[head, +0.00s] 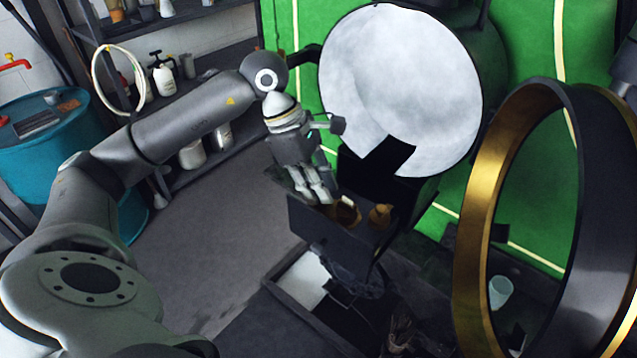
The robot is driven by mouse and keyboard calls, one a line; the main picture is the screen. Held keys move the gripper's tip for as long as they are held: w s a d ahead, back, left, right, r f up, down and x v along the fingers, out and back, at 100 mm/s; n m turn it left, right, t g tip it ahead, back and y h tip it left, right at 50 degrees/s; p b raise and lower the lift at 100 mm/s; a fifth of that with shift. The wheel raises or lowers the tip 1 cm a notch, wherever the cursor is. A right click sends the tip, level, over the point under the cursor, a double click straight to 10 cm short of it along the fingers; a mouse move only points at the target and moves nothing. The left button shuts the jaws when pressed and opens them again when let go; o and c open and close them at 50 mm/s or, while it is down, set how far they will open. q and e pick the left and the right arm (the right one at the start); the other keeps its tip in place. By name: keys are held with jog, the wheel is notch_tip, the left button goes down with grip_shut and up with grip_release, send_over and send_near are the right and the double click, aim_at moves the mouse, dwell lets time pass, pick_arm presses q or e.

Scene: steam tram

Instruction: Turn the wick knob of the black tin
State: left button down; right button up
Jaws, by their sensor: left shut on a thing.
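The black tin (330,237) is an open dark box below the big lamp, and it looks tilted in the picture. Two brass parts show at its top, one on the left (347,213) and one on the right (380,215). My left gripper (322,194) points down into the left end of the tin, beside the left brass part. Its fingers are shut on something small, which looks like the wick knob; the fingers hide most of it. My right gripper is not in view.
A round pale lamp reflector (400,85) with a notch stands just above the tin. A large black and brass ring (482,215) fills the right side. A blue drum (75,150) and shelves (205,85) stand at left. Grey floor (225,230) is clear.

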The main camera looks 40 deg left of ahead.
pick_arm(q)
jog(key=shift+f+n+t+b, duration=0.2)
jog(key=shift+n+t+b, duration=0.1)
jog(key=shift+n+b, duration=0.75)
jog(key=shift+s+d+n+t+y+b, duration=0.15)
jog(key=shift+n+t+y+b, duration=0.25)
jog(key=shift+n+b, duration=0.75)
jog(key=n+t+y+b, duration=0.1)
jog(key=n, duration=0.2)
jog(key=shift+r+b, duration=0.15)
jog(key=shift+b, duration=0.2)
jog(key=shift+s+d+n+y+b, duration=0.1)
jog(key=shift+n+y+b, duration=0.3)
jog(key=shift+n, duration=1.3)
jog(key=c, duration=1.3)
grip_release()
